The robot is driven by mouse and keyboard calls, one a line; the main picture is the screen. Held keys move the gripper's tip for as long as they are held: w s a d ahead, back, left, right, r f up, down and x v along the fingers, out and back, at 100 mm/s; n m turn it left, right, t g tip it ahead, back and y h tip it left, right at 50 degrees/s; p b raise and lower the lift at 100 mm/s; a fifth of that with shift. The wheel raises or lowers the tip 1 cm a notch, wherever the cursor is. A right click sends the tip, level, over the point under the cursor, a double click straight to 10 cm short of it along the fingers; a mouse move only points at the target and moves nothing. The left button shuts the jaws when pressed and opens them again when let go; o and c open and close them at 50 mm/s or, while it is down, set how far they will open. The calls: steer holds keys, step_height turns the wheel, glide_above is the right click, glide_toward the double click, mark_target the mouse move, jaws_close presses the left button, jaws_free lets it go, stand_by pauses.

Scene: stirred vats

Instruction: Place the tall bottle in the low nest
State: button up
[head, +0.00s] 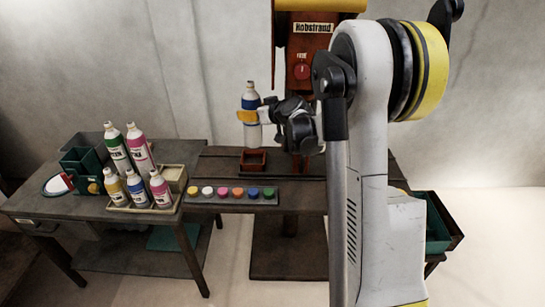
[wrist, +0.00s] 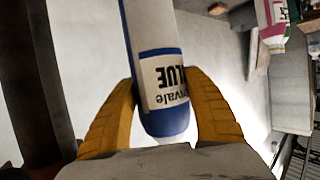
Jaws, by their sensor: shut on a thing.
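The tall bottle (head: 252,133), white with blue bands, is upright in the air in the head view. My gripper (head: 247,117) is shut on it. In the wrist view the yellow fingers (wrist: 163,85) press on both sides of the bottle (wrist: 150,35), near a label reading "BLUE". A small open red-brown box (head: 253,166), which looks like the low nest, stands on the dark bench below the bottle. The bottle's lower end appears a little above and behind the box's rim in the picture; I cannot tell the exact gap.
A row of several coloured caps (head: 231,194) lies in front of the box. A tray (head: 116,205) with several paint bottles is to the left. A red machine column (head: 304,100) with a knob stands behind my arm. A green bin (head: 437,236) is at the right.

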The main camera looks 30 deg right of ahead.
mark_target(252, 134)
steer(key=f+b, duration=0.1)
steer(key=f, duration=0.1)
steer(key=f+b, duration=0.1)
steer(key=f, duration=0.2)
steer(key=shift+w+a+f, duration=0.1)
steer(key=shift+w+a, duration=0.1)
steer(key=shift+f+b, duration=0.9)
steer(key=shift+f, duration=1.15)
steer(key=shift+f, duration=0.2)
steer(key=o, duration=1.4)
steer(key=shift+r, duration=0.2)
